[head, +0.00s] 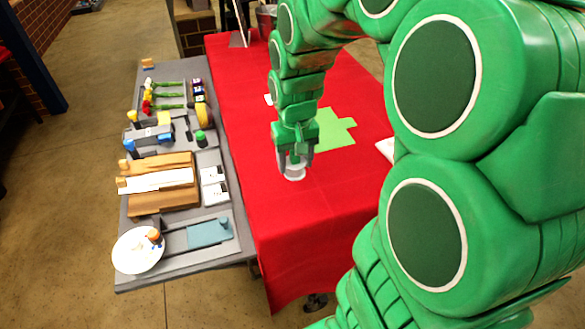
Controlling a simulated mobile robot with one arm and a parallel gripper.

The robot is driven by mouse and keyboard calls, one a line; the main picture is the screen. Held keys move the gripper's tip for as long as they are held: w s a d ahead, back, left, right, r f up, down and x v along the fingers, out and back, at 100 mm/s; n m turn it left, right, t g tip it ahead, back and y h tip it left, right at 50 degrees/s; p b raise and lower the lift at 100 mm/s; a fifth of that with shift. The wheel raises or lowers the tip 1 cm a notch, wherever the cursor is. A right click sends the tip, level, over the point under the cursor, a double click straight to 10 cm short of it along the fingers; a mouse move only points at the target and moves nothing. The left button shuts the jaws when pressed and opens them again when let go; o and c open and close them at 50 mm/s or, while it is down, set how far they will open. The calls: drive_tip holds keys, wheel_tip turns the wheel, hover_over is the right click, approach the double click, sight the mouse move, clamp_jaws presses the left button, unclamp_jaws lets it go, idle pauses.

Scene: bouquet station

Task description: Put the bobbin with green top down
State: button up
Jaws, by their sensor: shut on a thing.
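My gripper (294,168) points down over the red cloth and is shut on a pale, bobbin-like thing (294,175) with a round white base. The fingers hide its upper part, so I cannot see the colour of its top. Its base is at or just above the cloth; I cannot tell whether it touches. A small piece with a green top (201,138) stands in the grey tray to the left, apart from my gripper.
The red-covered table (290,225) has bare cloth around my gripper. A light green flat shape (334,128) lies behind it to the right. The grey tray (190,262) at the left holds flowers, brown boards (150,204), a white plate (135,257) and other small items.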

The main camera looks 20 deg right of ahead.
sight(293, 161)
drive_tip(key=shift+w+f, duration=1.05)
drive_tip(key=shift+f, duration=1.65)
drive_tip(key=shift+f, duration=0.1)
drive_tip(key=o, duration=1)
drive_tip(key=shift+o, duration=0.2)
